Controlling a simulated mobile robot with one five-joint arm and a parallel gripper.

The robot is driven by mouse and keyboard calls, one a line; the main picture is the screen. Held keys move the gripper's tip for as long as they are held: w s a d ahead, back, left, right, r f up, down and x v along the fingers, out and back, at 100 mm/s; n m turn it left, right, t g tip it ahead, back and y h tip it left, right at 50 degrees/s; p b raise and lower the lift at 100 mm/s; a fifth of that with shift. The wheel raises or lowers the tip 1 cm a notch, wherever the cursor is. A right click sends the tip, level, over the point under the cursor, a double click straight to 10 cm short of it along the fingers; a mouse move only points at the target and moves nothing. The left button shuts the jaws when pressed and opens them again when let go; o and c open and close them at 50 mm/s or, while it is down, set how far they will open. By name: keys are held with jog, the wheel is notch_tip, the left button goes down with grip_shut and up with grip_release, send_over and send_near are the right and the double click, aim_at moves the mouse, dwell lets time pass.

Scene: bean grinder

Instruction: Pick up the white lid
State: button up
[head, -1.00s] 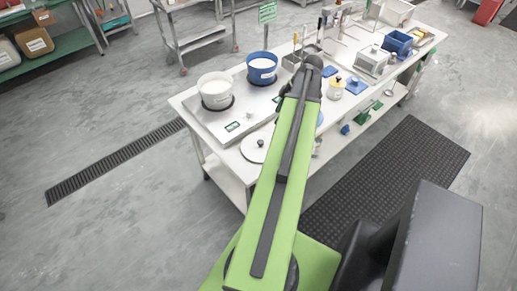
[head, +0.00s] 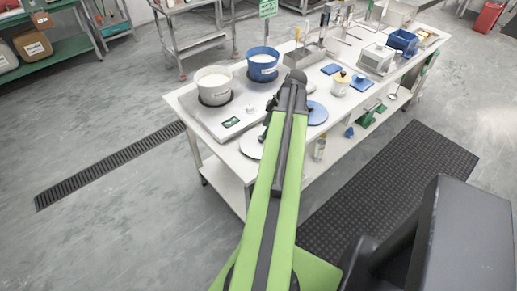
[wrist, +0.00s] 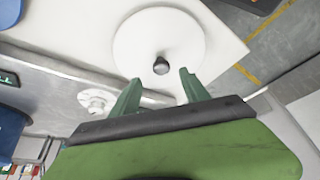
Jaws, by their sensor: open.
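The white lid (head: 250,146) lies flat near the table's front left edge in the head view, partly hidden behind my arm. In the wrist view the white lid (wrist: 150,35) is a round disc with a dark knob (wrist: 161,66). My gripper (wrist: 157,80) is open and empty, its two green fingers pointing toward the lid. The knob shows just beyond the gap between the fingertips, apart from them. In the head view the fingers are mostly hidden by my arm.
A white pot (head: 214,87) and a blue pot (head: 263,65) stand behind the lid on a metal plate with a small display (head: 231,122). A blue lid (head: 317,114) lies to the right. Several tools and containers fill the table's far right.

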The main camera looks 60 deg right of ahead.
aim_at(261, 141)
jog(key=b+x, duration=0.3)
jog(key=x, duration=0.2)
jog(key=shift+s+a+b, duration=0.1)
jog(key=shift+b, duration=0.25)
jog(key=shift+r, duration=0.2)
jog(key=shift+c, duration=0.2)
grip_shut()
